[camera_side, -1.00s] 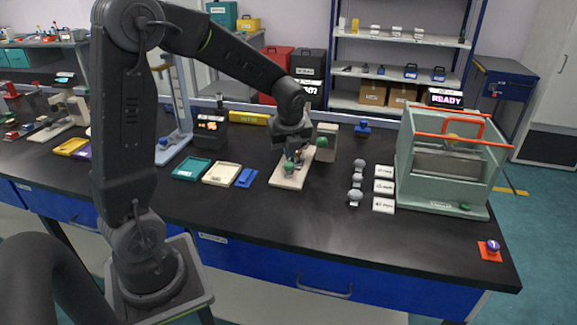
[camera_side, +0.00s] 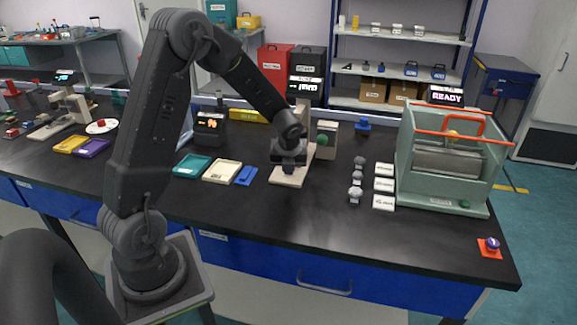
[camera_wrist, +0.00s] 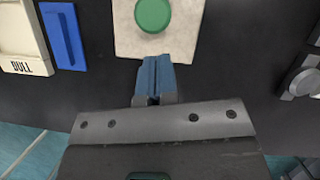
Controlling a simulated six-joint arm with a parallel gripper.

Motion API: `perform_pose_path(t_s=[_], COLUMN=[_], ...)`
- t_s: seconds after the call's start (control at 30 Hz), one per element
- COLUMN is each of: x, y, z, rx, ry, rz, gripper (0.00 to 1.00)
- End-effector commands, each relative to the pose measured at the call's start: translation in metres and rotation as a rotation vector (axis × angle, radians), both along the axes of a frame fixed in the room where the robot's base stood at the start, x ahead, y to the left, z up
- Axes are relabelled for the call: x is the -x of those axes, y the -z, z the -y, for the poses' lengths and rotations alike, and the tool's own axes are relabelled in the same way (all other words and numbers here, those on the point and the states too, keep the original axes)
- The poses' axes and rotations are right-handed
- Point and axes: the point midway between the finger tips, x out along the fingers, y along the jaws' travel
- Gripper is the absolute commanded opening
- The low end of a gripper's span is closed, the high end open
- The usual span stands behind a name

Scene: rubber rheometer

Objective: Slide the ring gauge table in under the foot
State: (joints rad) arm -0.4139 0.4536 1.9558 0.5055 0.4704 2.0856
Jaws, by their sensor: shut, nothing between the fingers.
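The gauge stand's pale base plate (camera_side: 284,181) lies on the black bench in mid-picture, with a pale upright (camera_side: 302,116) behind. In the wrist view, a green round piece (camera_wrist: 153,13) sits on the plate (camera_wrist: 184,45) near its front end; I cannot tell whether it is the ring gauge table or its knob. My gripper (camera_side: 289,176) is over the plate's front part and hides the foot and the table in the side view. In the wrist view, my gripper's blue fingertips (camera_wrist: 155,62) are shut and empty, at the plate's front edge, just short of the green piece.
A blue strip (camera_side: 246,175) and a cream tray (camera_side: 221,171) lie left of the plate. A pale block with a green knob (camera_side: 327,141) stands behind right. Grey knobs (camera_side: 356,192) and white labelled blocks (camera_side: 383,186) are to the right. The bench front is clear.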

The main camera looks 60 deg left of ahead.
Motion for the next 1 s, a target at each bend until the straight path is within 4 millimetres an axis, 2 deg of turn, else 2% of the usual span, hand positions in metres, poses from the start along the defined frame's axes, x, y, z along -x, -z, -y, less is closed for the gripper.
perform_pose_path(t_s=[0.2, 0.57, 0.8, 1.0], x=[-0.007, -0.009, -0.031, -0.037], y=[0.0, 0.0, 0.0, 0.0], z=[-0.013, -0.015, -0.037, -0.044], rx=[0.0, 0.0, 0.0, 0.001], ry=[0.0, 0.0, -0.003, 0.0], rz=[-0.001, -0.001, -0.001, -0.002], gripper=[0.0, 0.0, 0.0, 0.0])
